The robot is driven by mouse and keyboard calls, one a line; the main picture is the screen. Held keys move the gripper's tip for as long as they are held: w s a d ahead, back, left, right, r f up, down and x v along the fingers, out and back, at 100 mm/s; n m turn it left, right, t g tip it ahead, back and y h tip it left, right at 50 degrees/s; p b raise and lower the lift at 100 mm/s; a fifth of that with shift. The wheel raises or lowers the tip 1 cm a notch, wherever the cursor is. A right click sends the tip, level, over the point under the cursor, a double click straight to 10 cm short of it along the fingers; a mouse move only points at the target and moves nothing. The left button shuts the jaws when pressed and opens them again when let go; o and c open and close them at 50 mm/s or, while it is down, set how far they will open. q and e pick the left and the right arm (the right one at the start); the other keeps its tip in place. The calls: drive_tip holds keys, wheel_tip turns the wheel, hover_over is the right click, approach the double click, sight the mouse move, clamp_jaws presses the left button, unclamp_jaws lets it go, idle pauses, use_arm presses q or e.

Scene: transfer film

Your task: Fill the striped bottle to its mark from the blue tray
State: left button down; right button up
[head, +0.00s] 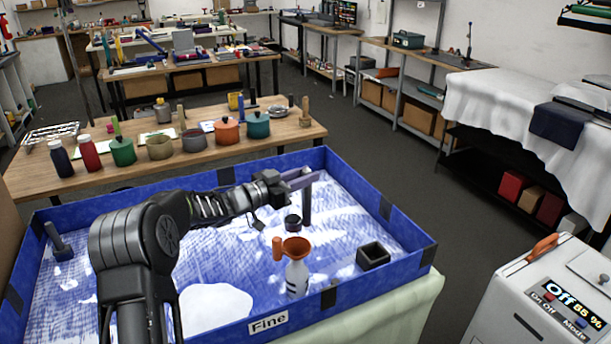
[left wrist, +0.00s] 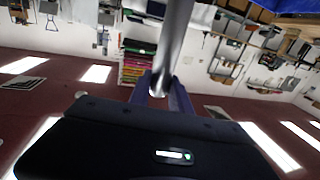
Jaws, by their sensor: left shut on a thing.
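A white bottle (head: 297,280) stands upright at the near side of the blue tray (head: 375,295). An orange funnel (head: 297,246) sits in its mouth; I cannot make out stripes or a mark. A white patch of material (head: 218,305) lies at the tray's near left. My left gripper (head: 304,179) is above the tray's far right part, beyond the bottle. It is shut on a dark upright rod-like tool (head: 307,206), which shows as a grey metal shaft in the left wrist view (left wrist: 174,45). The tool's full shape is unclear. My right gripper is not in view.
In the tray are a dark square box (head: 373,254), a small black round container (head: 293,222) and a black tool (head: 59,242). The tray walls are raised, with a "Fine" label (head: 268,322) in front. A wooden table (head: 215,150) with pots stands behind; a white machine (head: 530,300) is at right.

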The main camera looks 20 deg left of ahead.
use_arm(q)
drive_tip(key=shift+r, duration=0.15)
drive_tip(key=shift+r, duration=2.45)
